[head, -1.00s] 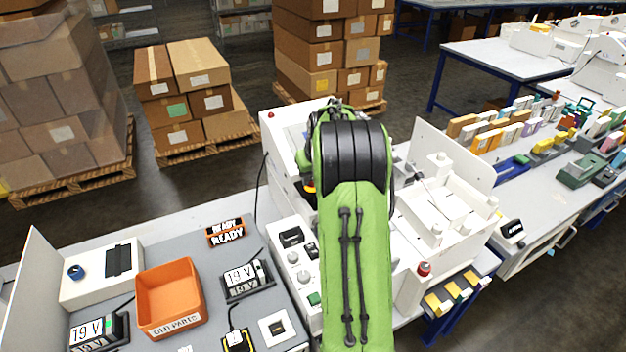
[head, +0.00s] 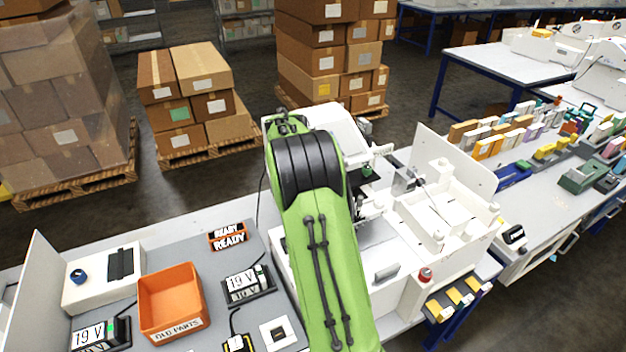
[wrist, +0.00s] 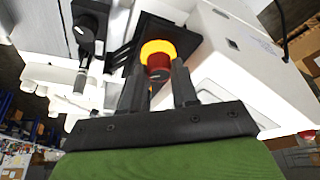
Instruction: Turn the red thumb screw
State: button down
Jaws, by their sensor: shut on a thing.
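The red thumb screw (wrist: 159,63) shows in the wrist view, with a bright orange-yellow ring around its far end. It sits against a black part of the white machine (wrist: 235,65). My gripper (wrist: 159,78) has one finger on each side of the screw and is shut on it. In the head view my green arm reaches over the bench to the machine (head: 440,205) and hides the screw and the gripper. The screw's turn angle cannot be told.
A black block with a round knob (wrist: 86,32) stands left of the screw. In the head view, an orange bin (head: 170,300), a READY sign (head: 229,236) and a 19 V display (head: 246,283) lie left of my arm. A red button (head: 425,274) is at right.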

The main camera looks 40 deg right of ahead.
jog(key=shift+m+g, duration=0.4)
jog(key=shift+m, duration=0.4)
jog(key=c, duration=0.8)
grip_release()
jog(key=shift+c, duration=0.2)
jog(key=p+v, duration=0.2)
jog(key=v, duration=1.3)
jog(key=shift+a+r, duration=0.25)
jog(key=shift+r, duration=0.1)
